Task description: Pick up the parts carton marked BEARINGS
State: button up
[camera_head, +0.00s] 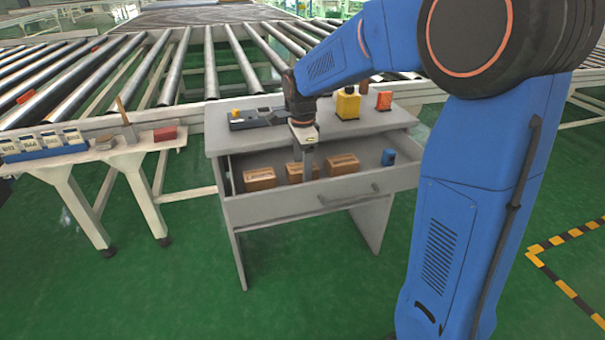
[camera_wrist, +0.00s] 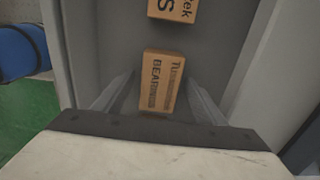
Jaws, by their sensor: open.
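Three small brown cartons lie in the open grey drawer (camera_head: 240,213): a left one (camera_head: 260,179), a middle one (camera_head: 294,173) and a right one (camera_head: 343,163). My gripper (camera_head: 307,160) points down into the drawer at the middle carton and hides part of it. In the wrist view, a carton (camera_wrist: 161,80) with lettering that starts "BEAR" lies between the two open fingers of my gripper (camera_wrist: 158,88), with a gap on each side. The rest of its word is hard to read. Another carton (camera_wrist: 174,8), cut off by the frame, lies farther up.
A blue cylinder (camera_head: 388,157) lies at the drawer's right end. Drawer walls flank the cartons closely. A roller conveyor (camera_head: 210,60) stands behind.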

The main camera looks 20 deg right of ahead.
jog(key=shift+f, duration=0.3)
jog(key=shift+c, duration=0.6)
jog(key=c, duration=1.2)
